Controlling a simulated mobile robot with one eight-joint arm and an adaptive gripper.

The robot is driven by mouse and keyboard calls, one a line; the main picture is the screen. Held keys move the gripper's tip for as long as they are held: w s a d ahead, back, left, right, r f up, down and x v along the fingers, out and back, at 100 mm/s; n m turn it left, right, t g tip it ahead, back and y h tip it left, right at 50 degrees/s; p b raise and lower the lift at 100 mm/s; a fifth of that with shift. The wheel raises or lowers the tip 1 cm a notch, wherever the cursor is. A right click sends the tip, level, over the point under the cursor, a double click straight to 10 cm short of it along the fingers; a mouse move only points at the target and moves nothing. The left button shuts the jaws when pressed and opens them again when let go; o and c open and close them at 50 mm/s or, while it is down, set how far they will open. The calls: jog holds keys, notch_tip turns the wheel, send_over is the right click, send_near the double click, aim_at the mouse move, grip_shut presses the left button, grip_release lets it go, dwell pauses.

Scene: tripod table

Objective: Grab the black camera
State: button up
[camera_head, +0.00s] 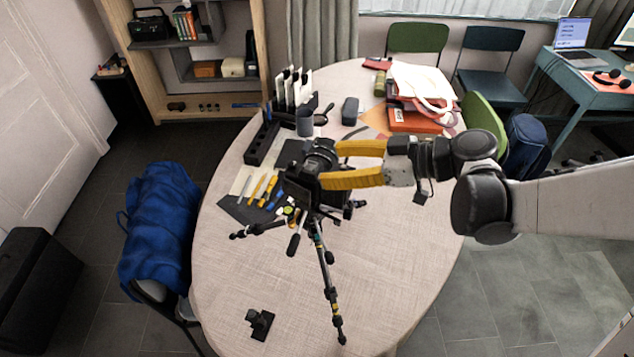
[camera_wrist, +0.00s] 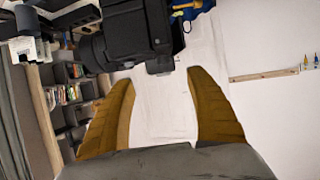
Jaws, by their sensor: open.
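The black camera (camera_head: 301,188) sits on top of a black tripod (camera_head: 325,262) that stands on the oval table, its legs spread. My gripper (camera_head: 333,163) reaches in from the right with its yellow fingers open, their tips close to the camera's lens and body. I cannot tell whether they touch it. In the wrist view the camera (camera_wrist: 140,35) is at the top, beyond the fingertips, and my open gripper (camera_wrist: 162,85) has nothing between its fingers. Part of the camera is cut off by the frame's top edge there.
The oval table (camera_head: 225,285) holds a black organizer (camera_head: 262,143), tools on a dark mat, a grey case (camera_head: 350,111) and an orange box with a white bag (camera_head: 423,88). A small black item (camera_head: 259,323) lies near the front. A chair with blue cloth (camera_head: 160,225) stands left.

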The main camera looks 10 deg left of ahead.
aim_at(317, 165)
jog(key=b+x, duration=0.1)
jog(key=x, duration=0.3)
jog(key=shift+a+f, duration=0.1)
jog(key=shift+a, duration=0.05)
jog(key=shift+s, duration=0.1)
grip_shut()
